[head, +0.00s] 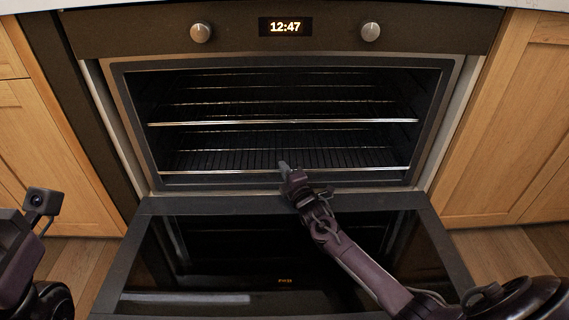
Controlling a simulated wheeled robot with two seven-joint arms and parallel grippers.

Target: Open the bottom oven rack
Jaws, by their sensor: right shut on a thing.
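The oven (130,60) stands with its door (190,255) folded down flat toward me. The bottom rack (220,162) is a wire grid with a bright front bar, low in the cavity, and it sits inside the oven. My right gripper (285,168) reaches over the open door and is shut on the front bar of the bottom rack, a little right of the cavity's middle. The gripper hides a short part of that bar. My left arm shows at the left edge, and its gripper fingers are out of the picture.
An upper rack (240,122) sits above the bottom one. Two knobs and a clock (285,27) are on the panel above. Wooden cabinets (510,120) flank the oven on both sides. The open door spreads in front of the cavity, below my right arm.

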